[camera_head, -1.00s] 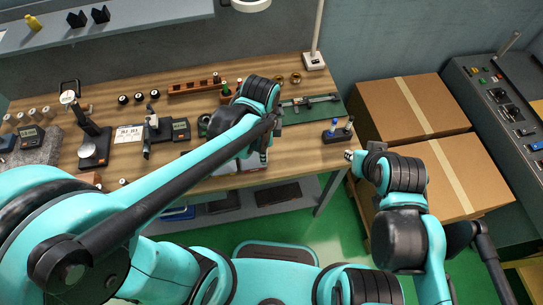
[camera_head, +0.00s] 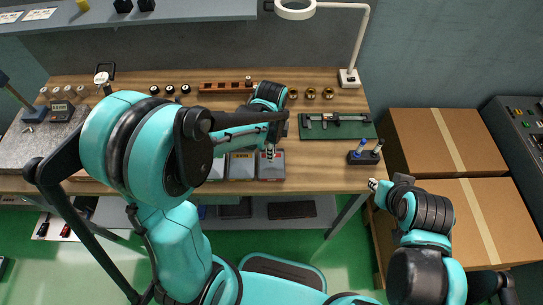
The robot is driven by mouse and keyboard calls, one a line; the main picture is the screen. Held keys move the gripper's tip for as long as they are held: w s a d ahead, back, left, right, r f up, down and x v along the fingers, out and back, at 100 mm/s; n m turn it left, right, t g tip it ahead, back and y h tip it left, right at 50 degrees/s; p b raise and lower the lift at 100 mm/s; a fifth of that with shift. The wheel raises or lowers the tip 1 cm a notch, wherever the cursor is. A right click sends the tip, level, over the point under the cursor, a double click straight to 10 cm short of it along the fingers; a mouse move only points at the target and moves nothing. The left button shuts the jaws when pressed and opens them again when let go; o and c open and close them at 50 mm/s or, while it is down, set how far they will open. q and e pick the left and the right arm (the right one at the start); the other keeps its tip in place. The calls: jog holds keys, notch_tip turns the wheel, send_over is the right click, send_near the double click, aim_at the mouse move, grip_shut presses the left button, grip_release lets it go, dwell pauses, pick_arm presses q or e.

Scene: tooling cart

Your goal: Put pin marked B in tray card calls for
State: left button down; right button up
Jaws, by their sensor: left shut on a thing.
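My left gripper (camera_head: 270,153) points down over the right one of the grey trays (camera_head: 271,172) at the bench's front edge. It is shut on a small pin, mostly hidden by the fingers; its letter cannot be read. The middle tray (camera_head: 241,172) stands to its left, and another tray (camera_head: 216,172) is partly behind my arm. Whether the gripper touches the right tray cannot be told. My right gripper (camera_head: 374,184) is at the bench's front right corner; its fingers are too small to read. No task card can be read.
A green mat with a caliper (camera_head: 337,120) lies right of my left gripper. A small block with blue and dark handles (camera_head: 365,152) stands near the right edge. A lamp (camera_head: 348,75), brass rings (camera_head: 310,94) and a wooden rack (camera_head: 225,88) are behind. Cartons (camera_head: 430,135) stand right.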

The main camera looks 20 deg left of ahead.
pick_arm(q)
jog(key=shift+f+b, duration=0.35)
jog(key=shift+f, duration=1.1)
jog(key=shift+f, duration=0.1)
jog(key=c, duration=1.5)
grip_release()
